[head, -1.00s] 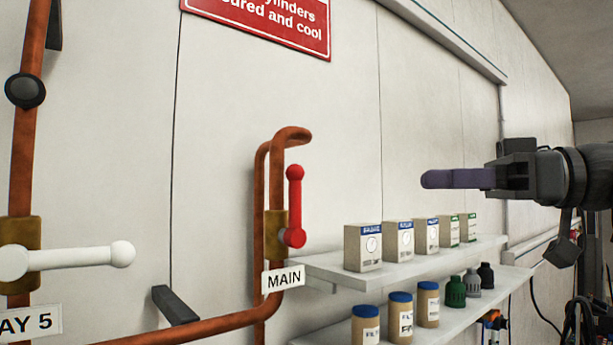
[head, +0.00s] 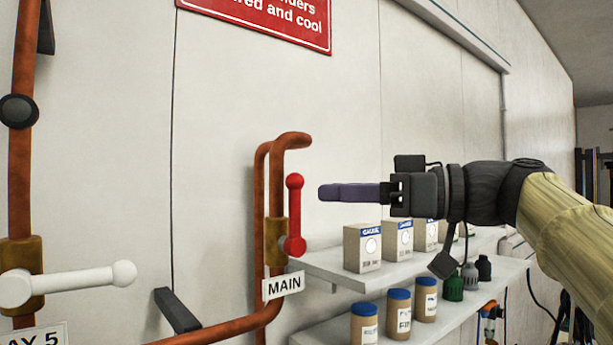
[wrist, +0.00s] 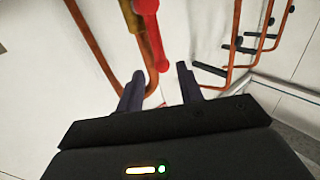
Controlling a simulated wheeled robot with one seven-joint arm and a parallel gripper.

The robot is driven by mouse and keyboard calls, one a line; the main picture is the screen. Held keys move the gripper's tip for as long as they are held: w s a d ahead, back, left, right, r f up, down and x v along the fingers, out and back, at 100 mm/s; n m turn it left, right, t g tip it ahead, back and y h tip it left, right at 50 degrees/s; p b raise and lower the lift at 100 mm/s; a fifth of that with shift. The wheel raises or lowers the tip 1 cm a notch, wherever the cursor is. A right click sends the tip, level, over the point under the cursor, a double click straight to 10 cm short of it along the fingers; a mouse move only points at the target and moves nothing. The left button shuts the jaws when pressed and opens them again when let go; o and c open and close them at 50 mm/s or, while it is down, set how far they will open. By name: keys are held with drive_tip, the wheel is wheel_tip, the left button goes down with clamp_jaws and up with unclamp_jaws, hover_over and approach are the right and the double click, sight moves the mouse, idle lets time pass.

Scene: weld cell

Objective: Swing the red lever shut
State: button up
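The red lever (head: 295,212) stands upright on a brass valve body on the copper pipe, above the MAIN tag (head: 283,286). Its ball knob is at the top and its hub at the bottom. My gripper (head: 322,192) is to the right of the lever at about the height of its upper half, with a gap between them in the head view.
A white lever (head: 75,280) points sideways on the left pipe above the BAY 5 tag. A shelf (head: 322,262) with boxes and a lower shelf with jars are below my arm. A dark bracket (head: 177,310) juts from the wall.

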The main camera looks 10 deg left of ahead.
sight(292, 214)
drive_tip(key=a, duration=0.1)
drive_tip(key=a+p, duration=0.1)
drive_tip(key=a, duration=0.1)
drive_tip(key=a+p, duration=0.1)
drive_tip(key=a, duration=0.1)
drive_tip(key=shift+w+a, duration=0.1)
drive_tip(key=shift+w, duration=0.25)
clamp_jaws()
